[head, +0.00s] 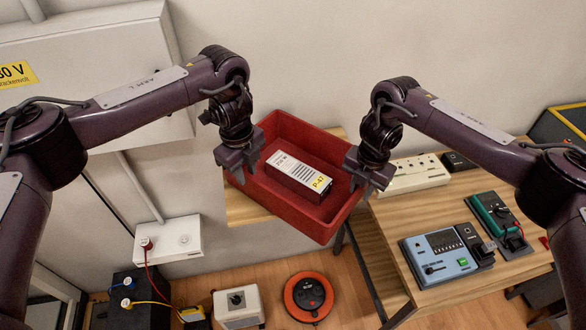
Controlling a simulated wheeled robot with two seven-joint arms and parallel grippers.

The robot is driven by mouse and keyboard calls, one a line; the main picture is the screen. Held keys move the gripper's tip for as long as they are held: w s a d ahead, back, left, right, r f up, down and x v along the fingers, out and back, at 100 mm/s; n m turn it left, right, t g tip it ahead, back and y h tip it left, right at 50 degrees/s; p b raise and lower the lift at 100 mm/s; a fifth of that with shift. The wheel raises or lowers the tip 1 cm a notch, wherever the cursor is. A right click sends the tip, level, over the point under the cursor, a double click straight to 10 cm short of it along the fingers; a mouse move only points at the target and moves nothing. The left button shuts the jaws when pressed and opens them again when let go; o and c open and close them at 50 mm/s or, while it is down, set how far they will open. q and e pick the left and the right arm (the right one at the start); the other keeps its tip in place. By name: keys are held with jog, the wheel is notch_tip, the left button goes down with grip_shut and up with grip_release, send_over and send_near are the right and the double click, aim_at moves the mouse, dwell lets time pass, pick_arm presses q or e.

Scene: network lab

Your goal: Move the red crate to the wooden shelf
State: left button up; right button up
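The red crate (321,227) is in the middle of the head view, between my two grippers. It holds a white box (300,177) with a yellow P-47 label. My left gripper (240,167) is at the crate's left rim, its fingers on either side of the wall. My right gripper (367,180) is at the right rim in the same way. Both look shut on the crate. A wooden shelf (243,208) against the wall shows behind and below the crate, which hides most of it. The crate's near end extends past the shelf's front edge; whether it touches the shelf is unclear.
A wooden table (385,222) at right bears a blue meter (440,258), a green meter (497,220) and a cream power strip (413,174). An orange cable reel (308,297), a white box with a knob (238,306) and a black battery (130,300) stand low in front. A cabinet hangs at upper left.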

jog(key=shift+r, duration=0.1)
pick_arm(q)
notch_tip(320, 180, up, 5)
jog(key=shift+a+r, duration=0.1)
pick_arm(e)
notch_tip(320, 180, up, 12)
jog(key=shift+d, duration=0.2)
pick_arm(q)
jog(key=shift+s, duration=0.1)
pick_arm(e)
jog(key=shift+s, duration=0.1)
dwell(0.5)
